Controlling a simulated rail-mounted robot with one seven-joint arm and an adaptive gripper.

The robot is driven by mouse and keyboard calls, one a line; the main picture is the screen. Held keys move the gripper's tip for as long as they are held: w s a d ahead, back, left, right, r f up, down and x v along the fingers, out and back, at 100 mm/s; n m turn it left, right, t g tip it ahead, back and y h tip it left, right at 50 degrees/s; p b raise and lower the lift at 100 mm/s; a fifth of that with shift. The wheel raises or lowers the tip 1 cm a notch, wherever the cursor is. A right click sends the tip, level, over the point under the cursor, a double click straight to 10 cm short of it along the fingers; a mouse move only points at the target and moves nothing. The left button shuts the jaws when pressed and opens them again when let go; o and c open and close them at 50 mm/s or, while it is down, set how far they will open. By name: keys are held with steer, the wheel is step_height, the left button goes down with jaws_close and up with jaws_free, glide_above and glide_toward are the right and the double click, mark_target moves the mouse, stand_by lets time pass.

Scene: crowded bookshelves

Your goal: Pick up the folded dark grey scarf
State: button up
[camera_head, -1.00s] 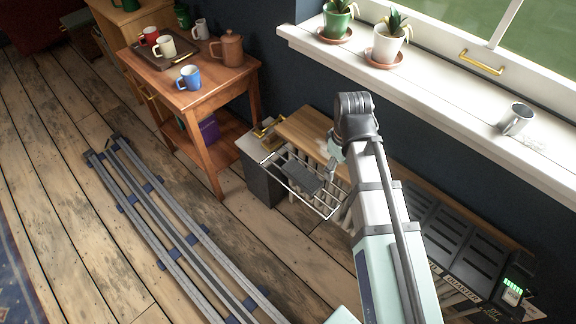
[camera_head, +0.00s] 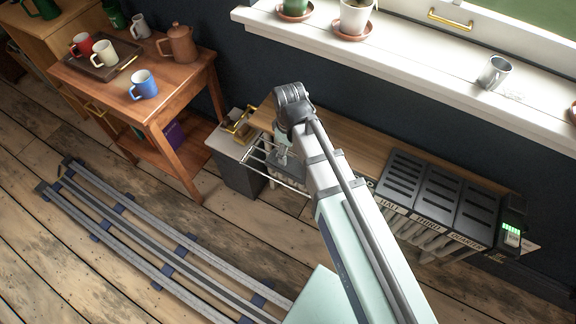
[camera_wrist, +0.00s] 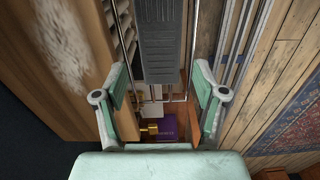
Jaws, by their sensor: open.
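The folded dark grey scarf (camera_wrist: 160,40) lies on a wire rack (camera_wrist: 127,45) in the wrist view, its ribbed surface facing the camera. In the head view only a small grey part shows beside my arm. My gripper (camera_wrist: 158,88) is open and empty, with one green-padded finger at the left and one at the right. The scarf appears between and beyond the fingers, toward the top of the wrist view. I cannot tell the exact distance between the fingers and the scarf. In the head view my gripper (camera_head: 283,146) hangs over the rack's right part.
A wooden shelf top (camera_head: 350,145) runs behind the rack, with slotted dark boxes (camera_head: 435,190) at the right. A wooden side table (camera_head: 150,100) carries mugs, a tray and a jug. A white windowsill (camera_head: 400,55) lies above. Floor rails (camera_head: 150,245) run at lower left.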

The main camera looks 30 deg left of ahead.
mark_target(288, 164)
steer(key=shift+a+f, duration=0.15)
steer(key=shift+f, duration=4.4)
steer(key=shift+r, duration=0.1)
steer(key=c, duration=0.9)
